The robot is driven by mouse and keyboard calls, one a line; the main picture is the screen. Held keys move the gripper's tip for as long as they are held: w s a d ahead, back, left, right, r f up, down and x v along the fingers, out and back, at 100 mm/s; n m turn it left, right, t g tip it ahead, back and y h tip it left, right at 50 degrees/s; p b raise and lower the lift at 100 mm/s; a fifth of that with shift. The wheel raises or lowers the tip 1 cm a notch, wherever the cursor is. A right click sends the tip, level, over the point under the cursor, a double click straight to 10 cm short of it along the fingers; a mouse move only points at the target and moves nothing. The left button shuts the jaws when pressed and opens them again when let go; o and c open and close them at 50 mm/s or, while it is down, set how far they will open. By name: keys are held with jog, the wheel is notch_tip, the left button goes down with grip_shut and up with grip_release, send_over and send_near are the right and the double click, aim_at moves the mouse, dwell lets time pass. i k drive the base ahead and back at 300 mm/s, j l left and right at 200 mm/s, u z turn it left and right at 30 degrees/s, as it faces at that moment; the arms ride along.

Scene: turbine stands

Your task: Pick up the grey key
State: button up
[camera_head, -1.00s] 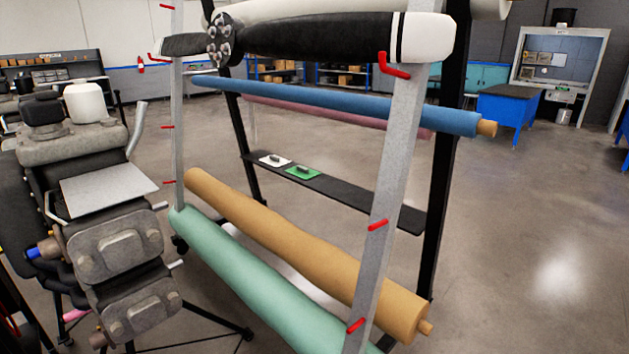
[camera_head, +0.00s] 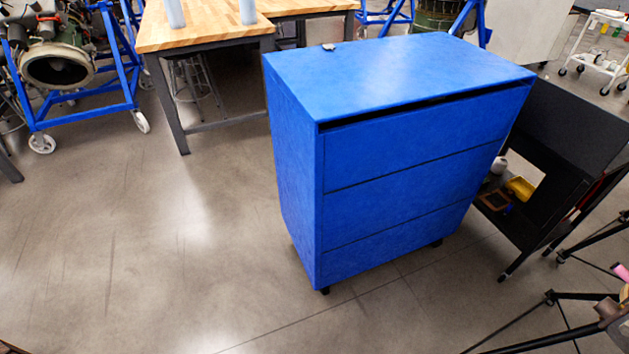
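A small grey item (camera_head: 328,47) lies on top of the blue drawer cabinet (camera_head: 400,150), near its back left edge. It may be the grey key, but it is too small to tell. The cabinet stands in the middle of the view with its drawers facing the lower right. My gripper is not in view.
A wooden workbench (camera_head: 205,27) stands behind the cabinet on the left. A blue wheeled stand with a turbine (camera_head: 57,68) is at the upper left. A black cart (camera_head: 570,140) is close to the cabinet's right. The floor (camera_head: 130,240) at left and front is clear.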

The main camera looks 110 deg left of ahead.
aim_at(328, 46)
jog(key=u, duration=2.9)
jog(key=i+j+z, duration=0.1)
jog(key=i+j, duration=0.15)
jog(key=j, duration=0.3)
jog(key=i+j+z, duration=0.15)
jog(key=j, duration=0.4)
jog(key=i+j+z, duration=0.1)
jog(key=i+j, duration=0.2)
jog(key=j, duration=0.25)
jog(key=i+j+z, duration=0.15)
jog(key=j, duration=0.45)
jog(key=i+j+z, duration=0.1)
jog(key=j, duration=0.5)
jog(key=i+j+z, duration=0.15)
jog(key=j, duration=0.5)
jog(key=i+j+z, duration=0.1)
jog(key=j, duration=0.5)
jog(key=i+j+z, duration=0.15)
jog(key=j, duration=0.5)
